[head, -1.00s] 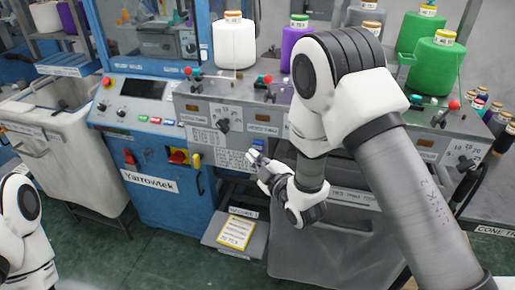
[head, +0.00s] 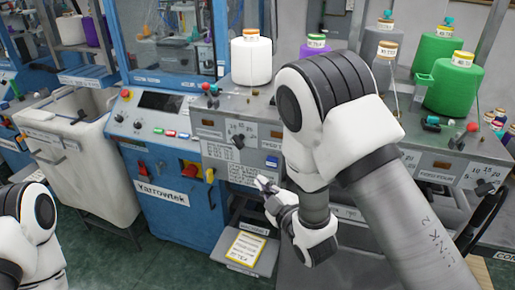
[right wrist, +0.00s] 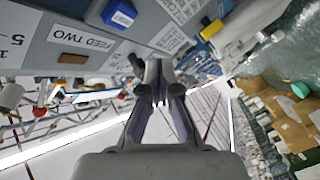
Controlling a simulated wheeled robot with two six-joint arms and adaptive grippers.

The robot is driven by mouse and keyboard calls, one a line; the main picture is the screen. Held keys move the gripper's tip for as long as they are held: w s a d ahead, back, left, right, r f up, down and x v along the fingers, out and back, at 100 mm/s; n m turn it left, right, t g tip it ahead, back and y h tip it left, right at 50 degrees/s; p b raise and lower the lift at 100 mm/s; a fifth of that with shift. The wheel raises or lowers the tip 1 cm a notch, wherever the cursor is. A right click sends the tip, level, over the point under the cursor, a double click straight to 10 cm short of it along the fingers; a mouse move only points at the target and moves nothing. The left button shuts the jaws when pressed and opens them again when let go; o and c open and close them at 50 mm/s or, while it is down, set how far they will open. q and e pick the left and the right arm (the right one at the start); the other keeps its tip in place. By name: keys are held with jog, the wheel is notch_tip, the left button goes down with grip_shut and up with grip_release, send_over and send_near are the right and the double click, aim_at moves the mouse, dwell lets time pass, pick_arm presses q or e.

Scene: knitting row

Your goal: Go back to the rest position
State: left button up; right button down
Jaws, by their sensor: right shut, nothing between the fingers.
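My right gripper (head: 264,184) is in the middle of the head view, in front of the grey machine front (head: 232,150), with its fingers pointing up and left. In the right wrist view the gripper (right wrist: 158,68) has its fingertips together, with nothing between them. My right arm, white and grey, reaches in from the lower right and covers part of the machine. Part of my left arm shows at the lower left edge; the left gripper is out of the picture.
A blue cabinet labelled Yarrowtek (head: 166,218) stands left of my right gripper, with a grey bin (head: 85,165) further left. White (head: 250,60) and green (head: 455,85) yarn cones stand on the machine top. A yellow-edged sign (head: 245,248) is low, below the gripper. Green floor shows at the lower left.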

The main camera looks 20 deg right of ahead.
jog(key=s+d+f+m+g+h, duration=0.1)
jog(key=s+d+f+m+g, duration=0.15)
jog(key=s+f, duration=0.4)
jog(key=s+d+f+m+g+h, duration=0.1)
jog(key=s+d+f+g, duration=0.2)
jog(key=f, duration=0.6)
jog(key=s+d+f+m+g+h, duration=0.1)
jog(key=s+d+f+m+g, duration=0.15)
jog(key=s+f, duration=0.45)
jog(key=s+f+m+g, duration=0.3)
jog(key=s+g, duration=0.1)
jog(key=s, duration=0.4)
jog(key=s+f+m+g, duration=0.3)
jog(key=s+f+g, duration=0.1)
jog(key=s, duration=0.4)
jog(key=shift+d+m+g, duration=0.25)
jog(key=shift+m+g, duration=0.05)
jog(key=shift+g, duration=0.2)
jog(key=shift+s, duration=0.1)
